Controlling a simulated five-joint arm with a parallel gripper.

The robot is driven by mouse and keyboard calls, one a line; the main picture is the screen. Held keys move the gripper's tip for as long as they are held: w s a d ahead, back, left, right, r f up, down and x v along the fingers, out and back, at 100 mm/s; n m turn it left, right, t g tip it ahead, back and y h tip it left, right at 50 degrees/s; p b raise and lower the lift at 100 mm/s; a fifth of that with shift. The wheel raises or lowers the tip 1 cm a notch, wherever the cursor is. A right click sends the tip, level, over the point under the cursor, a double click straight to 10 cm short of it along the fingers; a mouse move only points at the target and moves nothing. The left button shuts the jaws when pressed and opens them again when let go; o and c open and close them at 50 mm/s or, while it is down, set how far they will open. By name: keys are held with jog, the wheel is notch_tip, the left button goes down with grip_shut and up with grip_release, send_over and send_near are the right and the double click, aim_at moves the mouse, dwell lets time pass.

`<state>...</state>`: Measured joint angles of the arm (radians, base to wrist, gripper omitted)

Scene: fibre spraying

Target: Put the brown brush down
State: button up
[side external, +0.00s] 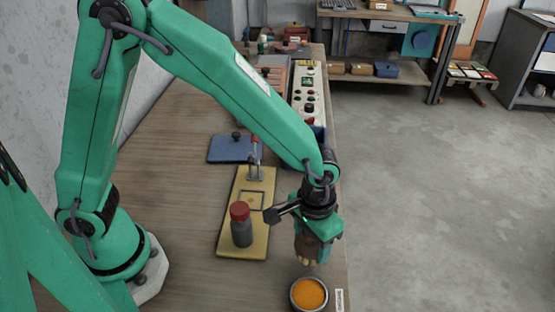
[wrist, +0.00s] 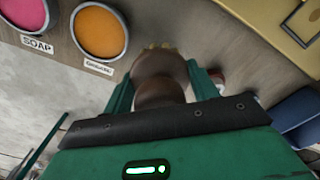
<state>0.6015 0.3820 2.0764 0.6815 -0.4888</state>
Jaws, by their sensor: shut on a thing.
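The brown brush (side external: 308,243) is held in my gripper (side external: 316,238), with its pale tip pointing down. In the side view it is just behind the bowl of orange stuff (side external: 309,294), near the table's right edge. In the wrist view the brush (wrist: 160,77) sits between the two green fingers of my gripper (wrist: 163,88). Its tip is beside the orange bowl (wrist: 99,31), apart from it in the picture. Whether the tip touches the table cannot be told.
A blue plate (side external: 229,149) and a control box (side external: 308,95) are farther back. A pink bowl (wrist: 22,12) stands by a SOAP label in the wrist view.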

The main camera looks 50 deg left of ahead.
aim_at(310, 250)
jog(key=shift+f, duration=1.5)
jog(key=shift+f, duration=0.15)
jog(key=o, duration=0.9)
notch_tip(310, 250, up, 12)
jog(key=shift+r, duration=0.2)
